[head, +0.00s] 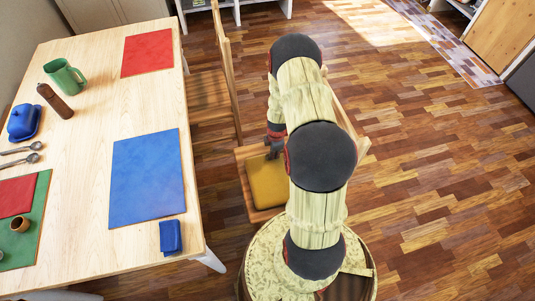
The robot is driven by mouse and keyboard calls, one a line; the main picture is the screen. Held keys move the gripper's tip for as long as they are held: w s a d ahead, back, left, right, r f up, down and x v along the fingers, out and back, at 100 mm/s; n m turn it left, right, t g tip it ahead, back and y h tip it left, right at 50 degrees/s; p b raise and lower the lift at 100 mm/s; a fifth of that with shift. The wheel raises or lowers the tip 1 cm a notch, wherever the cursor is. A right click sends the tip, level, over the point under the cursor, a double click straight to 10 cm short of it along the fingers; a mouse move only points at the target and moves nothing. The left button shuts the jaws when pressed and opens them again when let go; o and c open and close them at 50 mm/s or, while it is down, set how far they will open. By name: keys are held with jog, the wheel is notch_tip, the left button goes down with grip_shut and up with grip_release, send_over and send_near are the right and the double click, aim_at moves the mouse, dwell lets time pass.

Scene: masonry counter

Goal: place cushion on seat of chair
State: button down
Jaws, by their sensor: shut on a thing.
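A yellow cushion (268,184) shows left of my arm in the head view, over the seat of a wooden chair (258,214). Part of the cushion and much of the chair are hidden behind my arm. My gripper (274,155) is at the far edge of the cushion and shut on it. Its fingertips are small and partly covered by my arm. The cushion looks flat and lies over the seat area. I cannot tell whether it rests on the seat or hangs just above it.
A light wooden table (90,110) stands at left with a blue mat (148,178), a red mat (147,53), a green mug (65,76) and a folded blue cloth (171,237). A second wooden chair (208,90) stands farther back. The floor (440,190) at right is clear.

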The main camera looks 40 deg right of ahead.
jog(key=shift+d+f, duration=0.1)
jog(key=c, duration=1.9)
grip_release()
jog(key=w+a+r+m+p, duration=0.1)
jog(key=a+r, duration=0.1)
jog(key=r, duration=0.7)
jog(key=w+a+r+m+t+p, duration=0.1)
jog(key=w+a+r+p, duration=0.1)
jog(key=r, duration=0.8)
jog(key=w+a+r+m+p, duration=0.1)
jog(key=a+r, duration=0.2)
jog(key=r, duration=0.6)
jog(key=s+a+r+m+t, duration=0.1)
jog(key=a+r, duration=0.3)
jog(key=r, duration=0.3)
jog(key=a+r+m, duration=0.1)
jog(key=a+r, duration=0.4)
jog(key=r, duration=0.2)
jog(key=s+a+r+m, duration=0.2)
jog(key=s+a+r, duration=0.2)
jog(key=s+r, duration=0.1)
jog(key=s+a+r+m+t, duration=0.1)
jog(key=s+a+r+m, duration=0.1)
jog(key=s+a+r, duration=0.3)
jog(key=s+a+r+m+t, duration=0.1)
jog(key=s+a+r+m, duration=0.2)
jog(key=s+a+r, duration=0.2)
jog(key=shift+s, duration=1.35)
